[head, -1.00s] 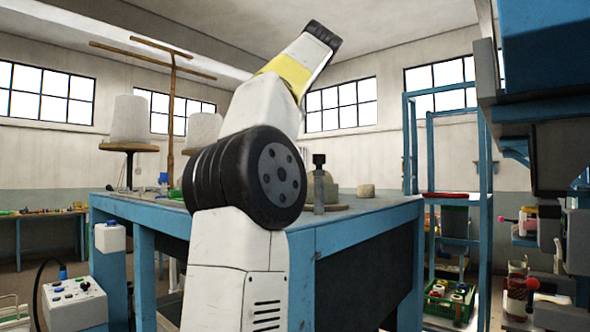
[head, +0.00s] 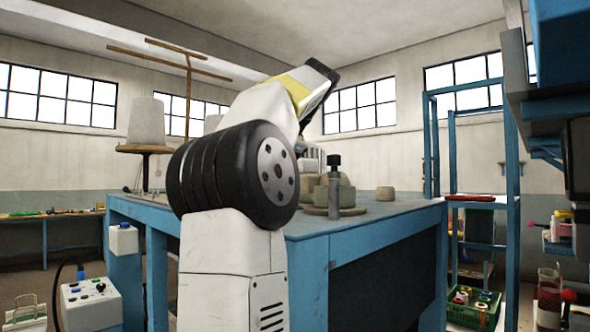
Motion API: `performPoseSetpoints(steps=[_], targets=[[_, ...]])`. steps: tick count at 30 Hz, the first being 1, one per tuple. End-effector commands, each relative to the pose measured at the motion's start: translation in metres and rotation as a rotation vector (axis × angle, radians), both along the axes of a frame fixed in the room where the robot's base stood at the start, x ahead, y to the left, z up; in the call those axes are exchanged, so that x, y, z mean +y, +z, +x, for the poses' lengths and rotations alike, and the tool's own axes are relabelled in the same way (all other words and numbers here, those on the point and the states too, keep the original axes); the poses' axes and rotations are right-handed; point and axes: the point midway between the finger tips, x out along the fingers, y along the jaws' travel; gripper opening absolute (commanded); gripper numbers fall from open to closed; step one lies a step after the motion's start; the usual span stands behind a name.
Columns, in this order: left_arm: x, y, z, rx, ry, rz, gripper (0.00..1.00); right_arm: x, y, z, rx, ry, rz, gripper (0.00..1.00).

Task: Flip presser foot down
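I cannot make out a presser foot in the head view. A large blue and grey machine-like structure (head: 565,60) fills the upper right edge, cut off by the frame. One of my arms, white with a black ribbed joint and a yellow band, rises in the middle and bends away to the upper right. Its far end is dark and points down behind the arm. No gripper fingers can be made out on it. My other arm does not show.
A blue table (head: 370,238) stands close behind my arm. A control box (head: 90,304) stands at lower left. A blue rack (head: 433,140) and a green crate (head: 470,315) stand at right.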

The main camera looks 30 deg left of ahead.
Motion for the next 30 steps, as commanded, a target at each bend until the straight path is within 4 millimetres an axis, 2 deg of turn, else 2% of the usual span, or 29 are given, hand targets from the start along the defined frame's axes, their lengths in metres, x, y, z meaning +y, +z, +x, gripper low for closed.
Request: performPoseSetpoints(steps=[5,8,12,13,30], targets=[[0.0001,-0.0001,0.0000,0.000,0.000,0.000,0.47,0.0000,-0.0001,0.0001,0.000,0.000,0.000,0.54],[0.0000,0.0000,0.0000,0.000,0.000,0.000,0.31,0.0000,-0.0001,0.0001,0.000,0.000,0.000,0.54],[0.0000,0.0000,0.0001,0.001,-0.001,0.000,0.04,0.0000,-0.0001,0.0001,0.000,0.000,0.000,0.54],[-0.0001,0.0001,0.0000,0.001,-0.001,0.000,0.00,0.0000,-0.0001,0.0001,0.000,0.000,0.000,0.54],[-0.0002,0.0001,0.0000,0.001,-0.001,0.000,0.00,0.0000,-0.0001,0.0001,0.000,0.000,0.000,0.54]])
